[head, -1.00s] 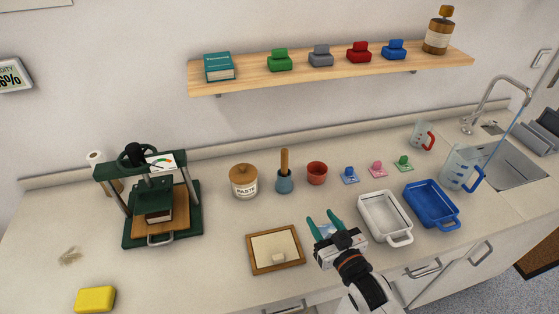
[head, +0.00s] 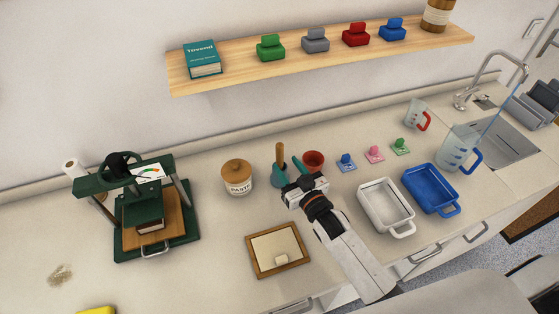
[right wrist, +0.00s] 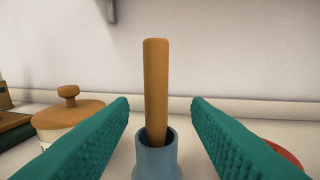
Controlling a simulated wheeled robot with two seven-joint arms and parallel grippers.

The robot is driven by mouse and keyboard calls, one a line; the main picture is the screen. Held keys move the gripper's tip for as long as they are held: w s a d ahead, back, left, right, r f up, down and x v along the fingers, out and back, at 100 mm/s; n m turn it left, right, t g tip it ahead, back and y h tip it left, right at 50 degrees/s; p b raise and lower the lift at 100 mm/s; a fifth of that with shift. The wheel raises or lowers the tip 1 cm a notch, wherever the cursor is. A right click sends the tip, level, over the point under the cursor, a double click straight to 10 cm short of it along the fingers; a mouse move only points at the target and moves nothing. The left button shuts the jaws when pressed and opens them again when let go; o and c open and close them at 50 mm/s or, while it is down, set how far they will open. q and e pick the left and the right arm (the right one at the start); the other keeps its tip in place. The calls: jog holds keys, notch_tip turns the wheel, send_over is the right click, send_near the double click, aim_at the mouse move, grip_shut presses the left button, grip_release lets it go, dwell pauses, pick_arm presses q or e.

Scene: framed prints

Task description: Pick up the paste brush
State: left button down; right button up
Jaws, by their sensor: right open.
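The paste brush (head: 280,154) stands upright in a blue-grey holder (head: 279,178) on the counter. Only its wooden handle shows; the lower end is hidden in the holder. In the right wrist view the handle (right wrist: 156,90) rises from the holder (right wrist: 157,160) between my green fingers. My right gripper (head: 290,176) is open and empty, its fingers on either side of the brush and apart from the handle. My left gripper is not in view.
The paste jar (head: 237,177) stands left of the holder, and a red cup (head: 313,162) stands close on the right. A framed board (head: 290,262) lies in front. A green press (head: 185,237) is at left; white (head: 371,212) and blue (head: 455,211) trays are at right.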

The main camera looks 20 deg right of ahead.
aim_at(282, 159)
jog(key=w, duration=0.1)
jog(key=w+p, duration=0.1)
jog(key=w+a, duration=0.1)
jog(key=shift+w+r, duration=0.4)
jog(key=shift+w+a+f, duration=0.15)
jog(key=shift+w, duration=0.25)
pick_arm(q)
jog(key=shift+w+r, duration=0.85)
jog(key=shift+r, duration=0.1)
pick_arm(e)
jog(key=shift+s, duration=0.1)
jog(key=shift+c, duration=1.4)
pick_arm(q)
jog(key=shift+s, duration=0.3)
pick_arm(e)
grip_shut()
